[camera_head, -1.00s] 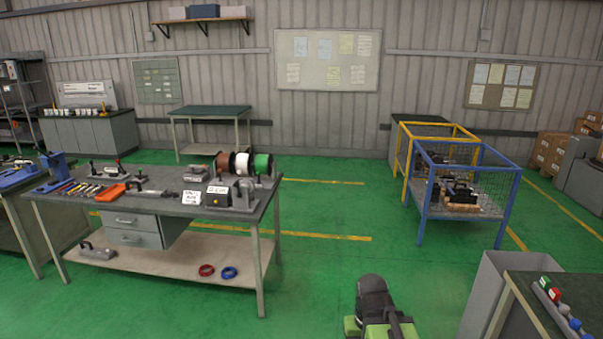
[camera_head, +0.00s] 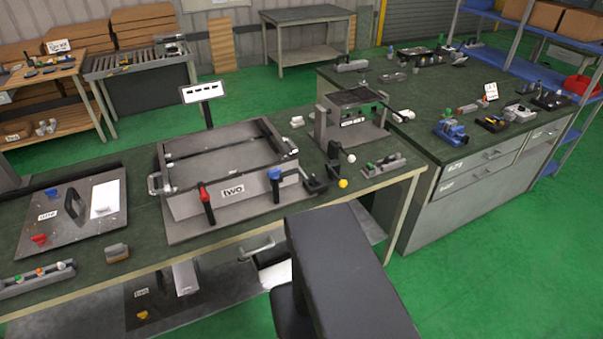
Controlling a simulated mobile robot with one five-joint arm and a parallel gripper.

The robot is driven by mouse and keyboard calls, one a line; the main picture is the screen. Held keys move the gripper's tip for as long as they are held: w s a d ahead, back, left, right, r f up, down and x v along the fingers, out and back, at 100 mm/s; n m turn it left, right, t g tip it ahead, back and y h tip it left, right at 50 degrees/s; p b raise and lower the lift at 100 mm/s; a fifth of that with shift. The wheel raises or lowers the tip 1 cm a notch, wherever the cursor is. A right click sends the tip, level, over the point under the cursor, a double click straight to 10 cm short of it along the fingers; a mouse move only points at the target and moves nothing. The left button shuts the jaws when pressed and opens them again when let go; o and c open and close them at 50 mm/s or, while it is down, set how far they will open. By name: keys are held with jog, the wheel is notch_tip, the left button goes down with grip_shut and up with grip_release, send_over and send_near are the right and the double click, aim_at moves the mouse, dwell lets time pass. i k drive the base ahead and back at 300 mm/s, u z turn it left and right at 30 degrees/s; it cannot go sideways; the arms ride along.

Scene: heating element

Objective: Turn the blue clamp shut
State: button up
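The blue clamp (camera_head: 275,182) is a dark upright handle with a blue top on the front wall of an open grey box fixture (camera_head: 188,209), right of a label reading "two". A similar red-topped clamp (camera_head: 206,203) stands to its left. Whether the blue clamp is open or shut I cannot tell. A large dark grey link of my arm fills the lower centre, in front of the table. My gripper cannot be made out in this view.
The fixture stands on a green-topped table (camera_head: 143,240). A plate labelled "one" (camera_head: 45,230) lies left. Green floor is clear at lower right.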

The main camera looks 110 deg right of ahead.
aim_at(274, 175)
jog(key=z, duration=0.8)
jog(key=k, duration=0.2)
jog(key=z, duration=3)
jog(key=k, duration=0.7)
jog(key=u, duration=0.25)
jog(key=i, duration=0.7)
jog(key=z, duration=0.15)
jog(key=k, duration=0.7)
jog(key=u, duration=0.25)
jog(key=i, duration=0.7)
jog(key=z, duration=0.1)
